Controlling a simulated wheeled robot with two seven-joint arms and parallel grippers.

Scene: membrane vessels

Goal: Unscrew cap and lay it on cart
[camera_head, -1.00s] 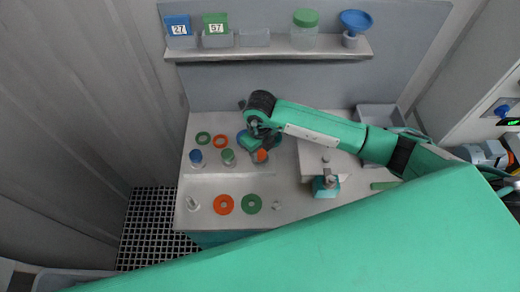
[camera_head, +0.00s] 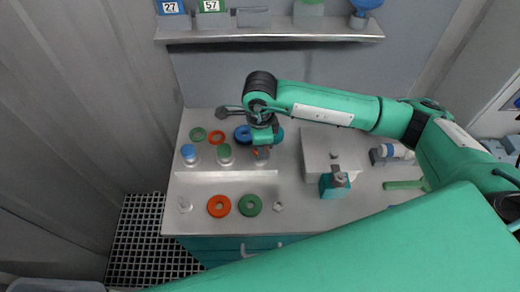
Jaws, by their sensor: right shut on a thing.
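My right gripper (camera_head: 262,148) points down over the vessel at the right end of a row of three and is shut on its orange-red cap (camera_head: 261,154). The fingers hide most of the cap and part of the vessel, so I cannot tell whether the cap is still on it. A blue-capped vessel (camera_head: 189,153) and a green-capped vessel (camera_head: 225,154) stand to the left. All are on the pale cart top (camera_head: 230,188). My left gripper is not in view.
Orange (camera_head: 219,206) and green (camera_head: 249,205) rings lie at the front, with smaller rings behind the vessels. A white box (camera_head: 318,149) and a teal device (camera_head: 334,186) stand to the right. A shelf (camera_head: 270,36) runs along the back. Bare cart top shows at front right.

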